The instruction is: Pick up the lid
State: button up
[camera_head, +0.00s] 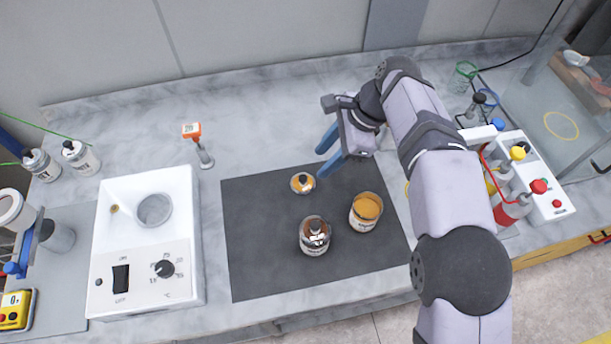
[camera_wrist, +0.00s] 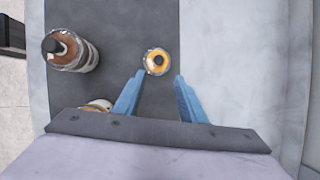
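The lid (camera_head: 302,183) is a small round orange disc with a light rim and a dark knob, lying on the dark grey mat (camera_head: 262,228). In the wrist view the lid (camera_wrist: 157,61) lies ahead of my fingertips, roughly between their lines. My gripper (camera_head: 324,156) has blue fingers, spread apart and empty, above the back edge of the mat and to the right of the lid. It also shows in the wrist view (camera_wrist: 160,75). An open jar with orange contents (camera_head: 366,210) stands right of the lid; its edge shows beside my left finger in the wrist view.
A brown bottle with a dark cap (camera_head: 314,235) stands on the mat in front of the lid. A white heater unit (camera_head: 146,243) is left of the mat. A rack with coloured-cap bottles (camera_head: 513,182) is at right. The mat's left part is clear.

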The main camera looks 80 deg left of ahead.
aim_at(303, 177)
jog(key=shift+s+a+f+m, duration=0.1)
jog(key=shift+s+m, duration=0.5)
jog(key=shift+s, duration=0.05)
jog(key=shift+p+x, duration=0.45)
jog(key=shift+x, duration=0.65)
jog(key=shift+s+d+p+x, duration=0.15)
jog(key=shift+p+x, duration=0.45)
jog(key=shift+x, duration=0.35)
jog(key=shift+s+d+p+x, duration=0.1)
jog(key=shift+p+x, duration=0.45)
jog(key=shift+x, duration=0.4)
jog(key=shift+s+a+f, duration=0.15)
jog(key=shift+s+f, duration=0.1)
jog(key=shift+f, duration=0.3)
jog(key=shift+c, duration=0.5)
grip_shut()
